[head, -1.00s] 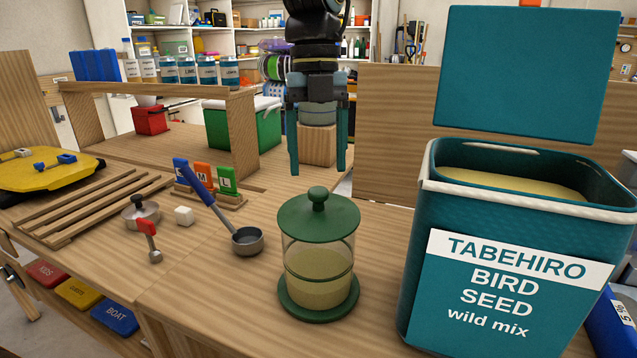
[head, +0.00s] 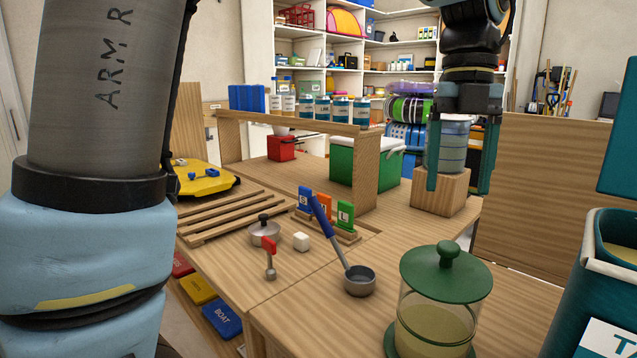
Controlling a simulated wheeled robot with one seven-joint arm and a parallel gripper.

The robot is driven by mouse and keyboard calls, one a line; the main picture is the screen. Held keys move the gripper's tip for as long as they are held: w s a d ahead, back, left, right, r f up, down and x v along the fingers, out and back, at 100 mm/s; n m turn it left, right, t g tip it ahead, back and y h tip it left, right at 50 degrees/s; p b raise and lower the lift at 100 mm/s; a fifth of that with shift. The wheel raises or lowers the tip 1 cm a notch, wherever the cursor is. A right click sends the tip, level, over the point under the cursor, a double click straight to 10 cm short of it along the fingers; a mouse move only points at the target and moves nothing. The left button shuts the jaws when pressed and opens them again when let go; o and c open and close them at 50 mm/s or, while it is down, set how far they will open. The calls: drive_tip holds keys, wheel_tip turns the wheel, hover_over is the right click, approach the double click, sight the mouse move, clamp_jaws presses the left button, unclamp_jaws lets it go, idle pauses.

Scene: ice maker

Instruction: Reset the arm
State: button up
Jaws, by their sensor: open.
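My gripper (head: 461,178) hangs in the upper right of the head view, fingers pointing down. Its two teal fingers are apart, with nothing held between them. Behind them a banded blue-grey cylinder (head: 447,148) stands on a wooden block (head: 440,190). The glass jar (head: 436,325) with a green knobbed lid (head: 446,272) stands on the table below and in front of my gripper, apart from it. My own arm link fills the left side of the view.
A scoop (head: 359,281) with a blue handle leans against the S, M, L tags. A teal seed bin (head: 601,290) stands at the right edge. A wooden shelf (head: 300,123) holds several cans. A green box (head: 364,163) sits behind it.

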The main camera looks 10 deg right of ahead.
drive_tip(key=w+a+f+n+t+h, duration=0.1)
drive_tip(key=w+a+f+n, duration=0.55)
drive_tip(key=a+n, duration=0.3)
drive_tip(key=w+a+f+n, duration=0.6)
drive_tip(key=w+a+n, duration=0.15)
drive_tip(key=n, duration=0.35)
drive_tip(key=s+a+f+n+t, duration=0.1)
drive_tip(key=a+f+n, duration=0.3)
drive_tip(key=a+n, duration=0.5)
drive_tip(key=s+a+f+n, duration=0.1)
drive_tip(key=a+f+n, duration=0.3)
drive_tip(key=a+n, duration=0.5)
drive_tip(key=shift+s+a+f+n+t, duration=0.15)
drive_tip(key=shift+a+f+n+t, duration=0.2)
drive_tip(key=shift+n, duration=0.2)
drive_tip(key=shift+r, duration=0.1)
drive_tip(key=shift+c, duration=0.3)
